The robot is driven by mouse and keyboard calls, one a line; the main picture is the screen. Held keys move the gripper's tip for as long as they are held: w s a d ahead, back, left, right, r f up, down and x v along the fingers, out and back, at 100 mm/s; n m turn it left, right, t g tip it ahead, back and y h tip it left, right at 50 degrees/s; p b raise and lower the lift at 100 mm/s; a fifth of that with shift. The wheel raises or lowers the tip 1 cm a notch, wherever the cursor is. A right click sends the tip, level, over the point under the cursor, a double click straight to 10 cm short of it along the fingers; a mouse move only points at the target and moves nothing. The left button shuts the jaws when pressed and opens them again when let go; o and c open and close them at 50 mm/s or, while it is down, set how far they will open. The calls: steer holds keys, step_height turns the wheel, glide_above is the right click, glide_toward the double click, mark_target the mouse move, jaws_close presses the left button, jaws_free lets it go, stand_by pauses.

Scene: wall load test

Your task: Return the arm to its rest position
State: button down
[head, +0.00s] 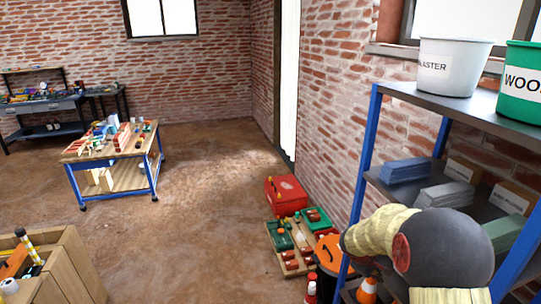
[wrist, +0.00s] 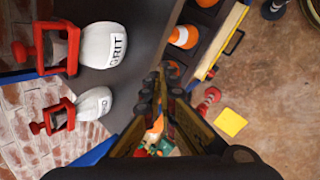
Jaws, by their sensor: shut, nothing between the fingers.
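My gripper (wrist: 162,82) shows in the wrist view, its dark fingertips together and nothing between them. It is beside a dark shelf (wrist: 122,92) bearing two white bags, one marked GRIT (wrist: 108,46). A red frame-like piece is at the neck of each bag. In the head view my arm reaches across the lower right, in front of the blue-posted shelving rack (head: 362,150). My gripper cannot be made out in that view.
Orange cones (wrist: 184,37) stand on a lower shelf.

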steer(key=s+a+r+m+y, duration=0.1)
steer(key=s+a+r+m, duration=0.2)
steer(key=s+r, duration=0.55)
steer(key=s+a+r+m+y, duration=0.15)
steer(key=s+a+r, duration=0.25)
steer(key=s+r, duration=0.45)
steer(key=s+a+r+m+t+y, duration=0.1)
steer(key=s+a+r+m+y, duration=0.1)
steer(key=s+a, duration=0.3)
steer(key=s+a+r+m+t+y, duration=0.1)
steer(key=s+a+r, duration=0.3)
steer(key=s, duration=0.8)
steer(key=shift+s+a+r+m+t+y, duration=0.15)
steer(key=shift+a+r+m+t+y, duration=0.25)
steer(key=shift+a, duration=0.3)
steer(key=c, duration=2.6)
jaws_free()
steer(key=shift+f, duration=0.1)
